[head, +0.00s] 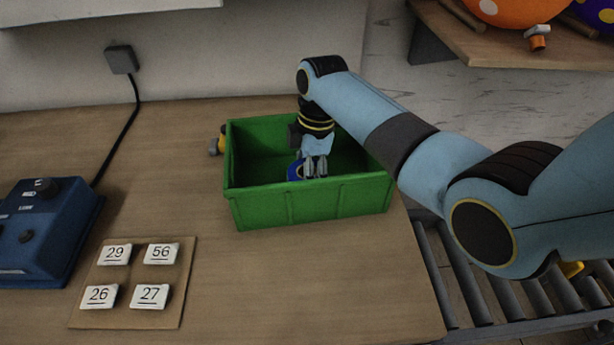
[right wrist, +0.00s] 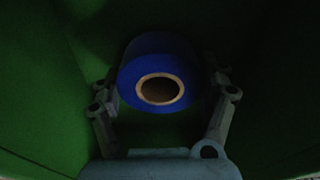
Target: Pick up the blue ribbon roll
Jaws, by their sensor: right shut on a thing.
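The blue ribbon roll (right wrist: 131,74) fills the middle of the right wrist view, with its pale core ring facing the camera. My right gripper (right wrist: 163,98) has a finger on each side of the roll and is shut on it. In the head view my right gripper (head: 315,170) reaches down into the green crate (head: 310,205), and a part of the blue roll (head: 295,171) shows at its left finger. The crate's front wall hides the roll's lower part. My left gripper is not in view.
A blue device (head: 45,230) stands at the left of the table. A board (head: 130,320) with number cards lies in front of the crate. A roller conveyor (head: 500,290) runs at the right. A wooden shelf (head: 480,50) with balloons stands at the back right.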

